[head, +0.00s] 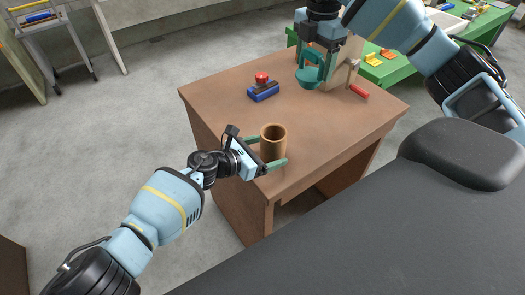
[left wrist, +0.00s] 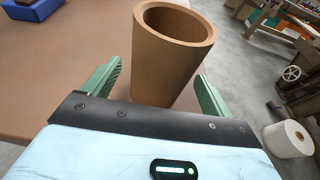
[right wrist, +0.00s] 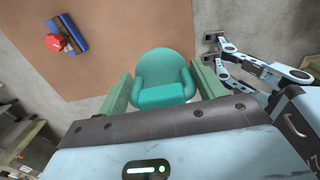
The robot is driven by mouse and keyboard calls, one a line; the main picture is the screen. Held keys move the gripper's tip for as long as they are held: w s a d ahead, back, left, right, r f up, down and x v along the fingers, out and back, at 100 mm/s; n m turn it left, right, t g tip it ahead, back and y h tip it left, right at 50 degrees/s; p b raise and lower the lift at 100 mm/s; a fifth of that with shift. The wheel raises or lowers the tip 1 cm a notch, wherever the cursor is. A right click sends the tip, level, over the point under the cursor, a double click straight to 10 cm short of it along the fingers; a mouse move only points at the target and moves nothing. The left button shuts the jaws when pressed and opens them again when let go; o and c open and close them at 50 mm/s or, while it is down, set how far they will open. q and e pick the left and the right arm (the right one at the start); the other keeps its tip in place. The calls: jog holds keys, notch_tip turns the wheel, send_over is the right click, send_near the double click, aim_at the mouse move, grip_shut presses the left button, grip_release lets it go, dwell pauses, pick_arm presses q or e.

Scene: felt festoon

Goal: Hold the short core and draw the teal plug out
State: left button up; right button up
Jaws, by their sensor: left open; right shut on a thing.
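The short core (head: 272,146), a brown hollow tube, stands upright at the near edge of the brown table. It also shows in the left wrist view (left wrist: 168,70), its top open and its inside looking empty. My left gripper (head: 264,152) is open with a green finger on either side of the core; gaps show between fingers and wall in the left wrist view. In the right wrist view the plug (right wrist: 162,80) sits between the green fingers, apart from the core.
A blue block (head: 264,93) with a red knob (head: 261,77) lies on the brown table (head: 225,100) at the back left. A red-handled tool (head: 358,91) lies beside a pale board at the back right. A green table (head: 400,60) stands behind. The middle of the brown table is clear.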

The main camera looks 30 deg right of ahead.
pick_arm(q)
jog(key=shift+a, duration=0.1)
jog(key=shift+v, duration=0.85)
jog(key=v, duration=1)
jog(key=shift+r, duration=0.1)
jog(key=shift+a, duration=0.15)
pick_arm(e)
jog(key=shift+a, duration=0.1)
